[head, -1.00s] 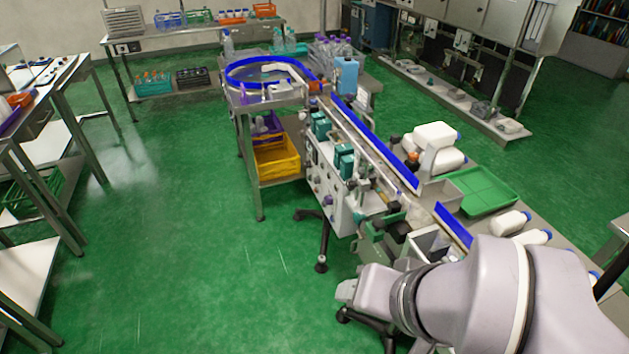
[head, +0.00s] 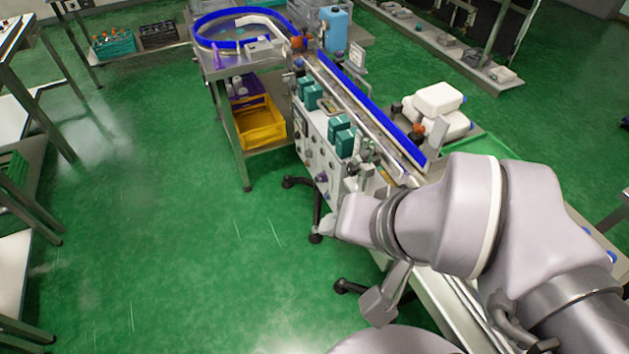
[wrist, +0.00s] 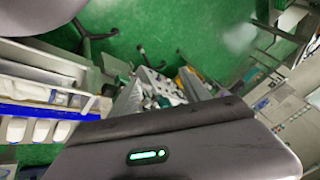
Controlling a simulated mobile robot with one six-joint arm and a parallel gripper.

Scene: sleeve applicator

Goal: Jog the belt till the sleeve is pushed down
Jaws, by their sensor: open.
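The conveyor with its blue guide rail (head: 372,112) runs from the round turntable (head: 240,29) toward the lower right in the head view. The applicator's white front panel (head: 312,160), with knobs and teal boxes (head: 343,138), faces left. I cannot make out a sleeve or the jog control; my arm covers the near end of the line. In the wrist view, a grey housing with a green light fills the bottom.
A yellow crate (head: 258,122) sits under the turntable. Black stand feet (head: 316,236) stick out onto the floor. The green floor to the left is open.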

